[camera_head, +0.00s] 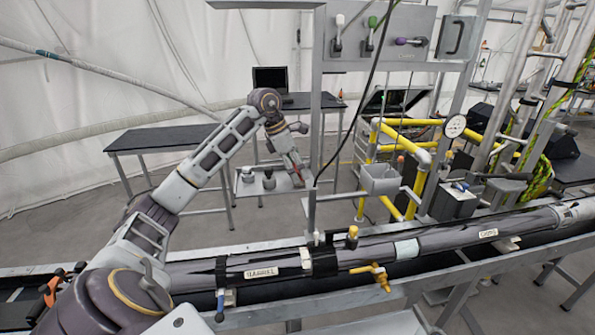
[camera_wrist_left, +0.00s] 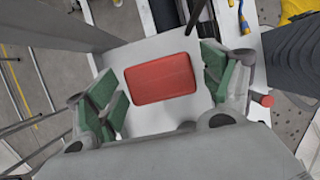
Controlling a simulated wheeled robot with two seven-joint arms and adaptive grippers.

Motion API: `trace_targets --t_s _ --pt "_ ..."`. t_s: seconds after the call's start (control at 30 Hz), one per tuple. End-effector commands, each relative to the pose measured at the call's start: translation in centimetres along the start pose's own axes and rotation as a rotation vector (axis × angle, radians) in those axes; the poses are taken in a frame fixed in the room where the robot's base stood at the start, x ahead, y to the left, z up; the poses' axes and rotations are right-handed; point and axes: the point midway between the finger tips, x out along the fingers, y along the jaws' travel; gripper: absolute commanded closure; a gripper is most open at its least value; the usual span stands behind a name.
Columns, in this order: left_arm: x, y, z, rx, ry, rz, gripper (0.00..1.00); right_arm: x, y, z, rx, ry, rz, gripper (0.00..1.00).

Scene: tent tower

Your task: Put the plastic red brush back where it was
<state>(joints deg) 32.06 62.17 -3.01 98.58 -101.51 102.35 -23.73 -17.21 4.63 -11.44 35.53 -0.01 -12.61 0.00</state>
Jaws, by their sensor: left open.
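The red brush shows in the left wrist view as a flat red block with rounded corners (camera_wrist_left: 160,78), over a pale grey surface. My left gripper (camera_wrist_left: 164,88) is open, with its green finger pads on either side of the red block. A narrow gap shows at the right pad; the left pad is very close to the block, and I cannot tell if it touches. In the head view my left gripper (camera_head: 298,172) points down over a small metal shelf (camera_head: 283,186) on the upright post. The brush is hard to make out there. My right gripper is not in view.
Two small grey items (camera_head: 268,180) stand on the shelf left of my gripper. The upright post (camera_head: 316,120) is close on the right. A grey box (camera_head: 380,180) hangs farther right. A long dark tube (camera_head: 340,258) on a rail crosses in front. A black-topped table (camera_head: 165,138) stands behind.

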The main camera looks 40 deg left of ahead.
Motion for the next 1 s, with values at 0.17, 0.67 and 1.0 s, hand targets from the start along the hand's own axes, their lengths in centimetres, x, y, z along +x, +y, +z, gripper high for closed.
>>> trace_targets --t_s 0.17,0.67,1.0 --pt "-1.7 0.1 -0.1 -0.001 0.001 0.002 0.18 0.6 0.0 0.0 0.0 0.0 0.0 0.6" --pt "-6.5 0.0 -0.1 0.0 0.001 0.002 0.18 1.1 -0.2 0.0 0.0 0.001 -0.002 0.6" --pt "-9.4 0.0 0.0 -0.001 0.001 0.002 0.18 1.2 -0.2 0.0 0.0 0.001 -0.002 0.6"
